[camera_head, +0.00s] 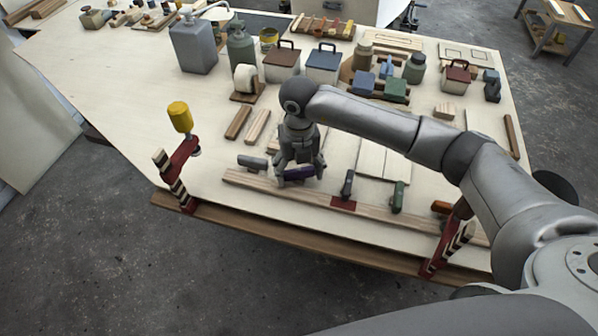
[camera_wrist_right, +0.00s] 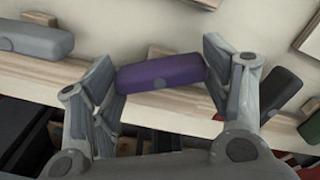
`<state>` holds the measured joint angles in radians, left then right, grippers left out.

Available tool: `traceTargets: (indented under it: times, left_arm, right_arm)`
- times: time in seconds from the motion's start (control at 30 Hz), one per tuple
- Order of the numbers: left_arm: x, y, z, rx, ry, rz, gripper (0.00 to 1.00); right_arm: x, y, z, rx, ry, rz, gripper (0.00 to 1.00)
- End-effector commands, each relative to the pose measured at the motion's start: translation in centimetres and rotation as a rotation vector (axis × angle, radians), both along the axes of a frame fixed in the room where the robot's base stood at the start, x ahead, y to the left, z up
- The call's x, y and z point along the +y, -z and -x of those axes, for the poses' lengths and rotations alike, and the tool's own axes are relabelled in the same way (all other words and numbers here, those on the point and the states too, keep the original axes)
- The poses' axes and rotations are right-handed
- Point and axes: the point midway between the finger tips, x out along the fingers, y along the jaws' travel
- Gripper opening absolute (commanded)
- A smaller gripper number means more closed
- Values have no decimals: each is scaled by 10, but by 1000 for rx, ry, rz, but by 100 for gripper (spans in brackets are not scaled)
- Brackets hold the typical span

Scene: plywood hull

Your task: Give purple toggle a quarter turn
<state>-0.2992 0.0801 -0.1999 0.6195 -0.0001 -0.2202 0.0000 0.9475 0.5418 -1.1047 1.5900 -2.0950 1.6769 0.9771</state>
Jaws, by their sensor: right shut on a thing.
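The purple toggle (camera_head: 300,173) is a rounded bar on a long wooden strip near the table's front edge. It also shows in the right wrist view (camera_wrist_right: 160,72), lying nearly level across the picture. My right gripper (camera_head: 301,172) reaches down onto it from above. In the right wrist view its two fingers (camera_wrist_right: 162,80) are at the toggle's two ends, shut on it. My left gripper is in neither view.
On the same strip (camera_head: 250,184) sit a grey toggle (camera_head: 252,162) to the left, and a dark toggle (camera_head: 347,184) and a green toggle (camera_head: 398,196) to the right. A red clamp with a yellow handle (camera_head: 180,117) stands at the left edge. Bottles and boxes stand farther back.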

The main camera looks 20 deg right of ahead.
Motion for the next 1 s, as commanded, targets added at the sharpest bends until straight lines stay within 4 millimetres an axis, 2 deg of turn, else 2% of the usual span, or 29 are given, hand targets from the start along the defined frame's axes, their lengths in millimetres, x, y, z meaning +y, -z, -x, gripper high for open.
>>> traceTargets:
  times: [0.2,0.5,1.0]
  left_arm:
    - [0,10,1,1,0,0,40]
    - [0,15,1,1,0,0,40]
    - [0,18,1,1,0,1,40]
  right_arm:
    - [0,1,-1,-2,193,-1,48]
    - [0,0,-1,-2,391,-1,48]
    - [0,-1,-1,-3,496,0,48]
